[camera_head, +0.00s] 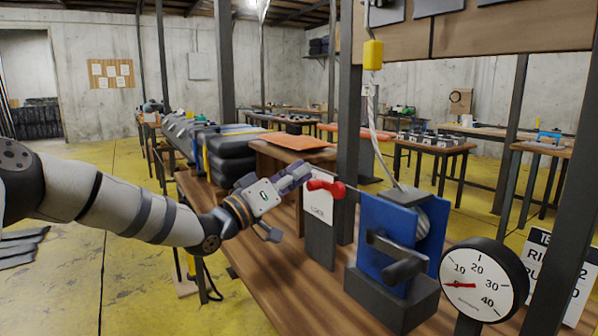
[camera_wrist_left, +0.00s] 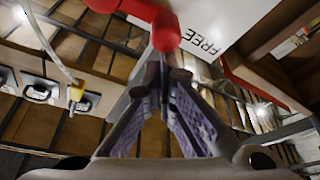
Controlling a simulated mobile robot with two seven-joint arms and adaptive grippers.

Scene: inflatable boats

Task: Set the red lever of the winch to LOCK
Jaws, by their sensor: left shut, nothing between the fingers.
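The red lever (camera_head: 325,187) sits on a pale plate (camera_head: 319,222) beside the blue winch (camera_head: 380,228). The plate carries a label that looks like LOCK, low down, in the head view. In the left wrist view the red lever's rounded end (camera_wrist_left: 165,32) is just ahead of my fingertips, and the plate (camera_wrist_left: 225,22) shows the word FREE. My left gripper (camera_head: 304,170) is shut and empty, its fingertips close by the lever; I cannot tell if they touch. The fingers show together in the wrist view (camera_wrist_left: 162,72). My right gripper is not in view.
A dark post (camera_head: 347,130) stands behind the lever. A round gauge (camera_head: 480,283) is at the winch's right. A cable with a yellow block (camera_head: 373,55) hangs above. Black folded bundles (camera_head: 232,155) and an orange sheet (camera_head: 294,141) lie behind my gripper. Yellow floor at left is mostly open.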

